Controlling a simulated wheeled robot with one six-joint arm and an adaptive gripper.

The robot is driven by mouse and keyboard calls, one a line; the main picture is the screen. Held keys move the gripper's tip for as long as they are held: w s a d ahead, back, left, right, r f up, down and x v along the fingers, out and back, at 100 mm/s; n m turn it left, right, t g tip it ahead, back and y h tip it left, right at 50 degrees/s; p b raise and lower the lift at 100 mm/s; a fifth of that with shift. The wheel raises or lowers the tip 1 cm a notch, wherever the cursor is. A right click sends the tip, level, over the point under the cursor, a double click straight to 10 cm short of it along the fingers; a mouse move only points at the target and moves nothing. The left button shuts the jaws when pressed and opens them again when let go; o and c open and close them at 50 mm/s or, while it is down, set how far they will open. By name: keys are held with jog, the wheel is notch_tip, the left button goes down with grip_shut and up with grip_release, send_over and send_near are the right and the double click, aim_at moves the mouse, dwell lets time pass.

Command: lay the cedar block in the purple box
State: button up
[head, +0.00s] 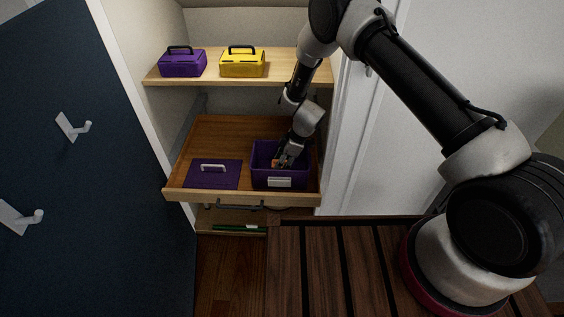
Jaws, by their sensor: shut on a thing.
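An open purple box (259,179) with a pale label on its front stands in the right part of a pulled-out wooden drawer (225,135). My gripper (279,163) points down inside the box opening. It is shut on a small orange-brown block, the cedar block (276,163), which shows only in part between the fingers. I cannot tell whether the block touches the box floor. A flat purple lid (205,182) with a light handle lies in the drawer, left of the box.
A shelf (195,81) above the drawer holds a closed purple box (183,64) and a closed yellow box (242,64). A dark blue door (75,170) with hooks stands left, a white door (400,160) right. A green item (232,227) lies below the drawer.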

jog(key=shift+f, duration=0.55)
jog(key=o, duration=0.9)
jog(key=shift+o, duration=0.2)
jog(key=shift+r, duration=0.15)
